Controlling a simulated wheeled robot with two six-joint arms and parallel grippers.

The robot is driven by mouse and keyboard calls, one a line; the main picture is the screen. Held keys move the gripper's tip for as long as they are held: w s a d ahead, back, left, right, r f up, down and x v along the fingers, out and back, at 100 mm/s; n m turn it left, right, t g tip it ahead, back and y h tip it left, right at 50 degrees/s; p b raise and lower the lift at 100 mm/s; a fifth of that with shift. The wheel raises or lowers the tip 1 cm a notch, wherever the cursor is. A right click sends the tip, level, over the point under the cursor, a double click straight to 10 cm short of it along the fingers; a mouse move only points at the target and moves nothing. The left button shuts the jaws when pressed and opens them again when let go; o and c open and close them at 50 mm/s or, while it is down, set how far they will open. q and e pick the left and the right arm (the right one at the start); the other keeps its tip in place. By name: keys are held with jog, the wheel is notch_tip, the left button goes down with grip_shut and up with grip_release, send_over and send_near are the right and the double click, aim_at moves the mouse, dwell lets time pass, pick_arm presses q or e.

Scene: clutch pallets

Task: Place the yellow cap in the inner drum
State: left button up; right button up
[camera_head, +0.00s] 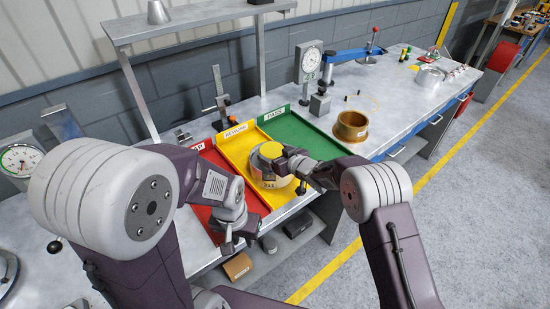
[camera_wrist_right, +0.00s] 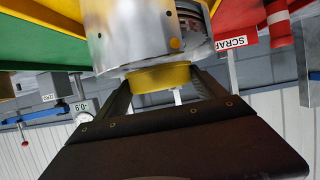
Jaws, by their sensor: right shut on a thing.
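The yellow cap (camera_head: 271,150) is between the fingers of my right gripper (camera_head: 287,161). The wrist view shows the same cap (camera_wrist_right: 158,77) with a finger on each side. A silver drum (camera_head: 268,180), seemingly the inner drum, stands upright in the yellow tray under the cap. In the right wrist view the silver drum (camera_wrist_right: 130,35) meets the cap's edge; I cannot tell whether the cap touches it or is seated. My left gripper (camera_head: 228,246) is in front of the red tray, away from the drum; its finger gap is not clear.
Red (camera_head: 252,199), yellow (camera_head: 232,151) and green (camera_head: 290,128) trays lie side by side. A brass ring (camera_head: 350,125) stands right of the green tray. A dial gauge stand (camera_head: 308,65) and blue-armed fixture (camera_head: 345,55) stand behind.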

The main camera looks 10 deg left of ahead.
jog(key=shift+f, duration=0.85)
jog(key=shift+w+f, duration=0.15)
jog(key=shift+f, duration=0.15)
jog(key=o, duration=1.3)
